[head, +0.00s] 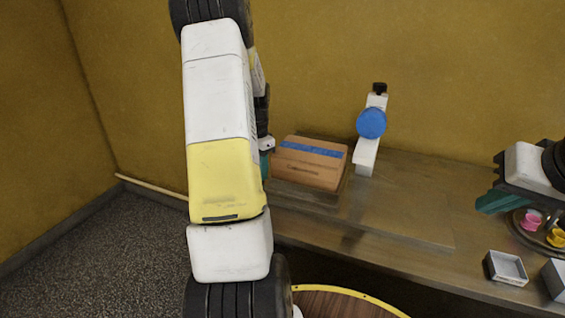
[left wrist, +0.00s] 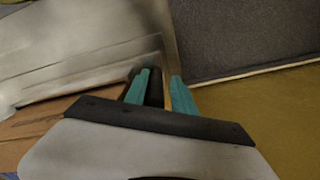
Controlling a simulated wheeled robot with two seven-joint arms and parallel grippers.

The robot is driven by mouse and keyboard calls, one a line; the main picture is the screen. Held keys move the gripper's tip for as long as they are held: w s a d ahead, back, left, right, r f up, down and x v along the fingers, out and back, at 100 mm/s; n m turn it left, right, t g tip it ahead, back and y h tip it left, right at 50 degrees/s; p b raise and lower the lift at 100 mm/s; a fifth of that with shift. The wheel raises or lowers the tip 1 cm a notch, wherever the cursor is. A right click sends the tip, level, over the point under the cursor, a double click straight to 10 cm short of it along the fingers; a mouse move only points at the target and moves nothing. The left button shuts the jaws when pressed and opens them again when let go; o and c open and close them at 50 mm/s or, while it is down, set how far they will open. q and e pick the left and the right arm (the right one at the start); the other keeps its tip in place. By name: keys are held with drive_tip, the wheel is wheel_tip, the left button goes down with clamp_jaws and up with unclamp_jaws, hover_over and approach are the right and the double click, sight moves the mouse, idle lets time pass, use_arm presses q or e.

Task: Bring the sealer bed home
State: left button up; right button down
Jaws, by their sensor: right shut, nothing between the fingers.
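The sealer stands at the back of the bench, with a white upright post (head: 367,155) carrying a blue disc (head: 371,123). Left of it, a brown carton (head: 307,167) with blue tape rests on a flat bed whose edge (head: 309,195) shows in front. My left arm covers much of that area in the head view; a bit of its teal gripper (head: 265,163) shows at the carton's left side. In the left wrist view my left gripper (left wrist: 160,77) has its teal fingers apart, with a dark upright thing (left wrist: 155,90) between them. My right gripper (head: 490,206) is shut and empty, over the bench's right side.
A round dark tray (head: 520,232) holds a pink cup (head: 531,220) and a yellow cup (head: 556,237). A grey open box (head: 507,268) sits near the bench's front edge. A round wooden top (head: 345,303) is below.

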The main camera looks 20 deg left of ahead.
use_arm(q)
wheel_tip(320, 180, up, 8)
drive_tip(key=shift+f, duration=0.1)
idle(0.5)
idle(0.4)
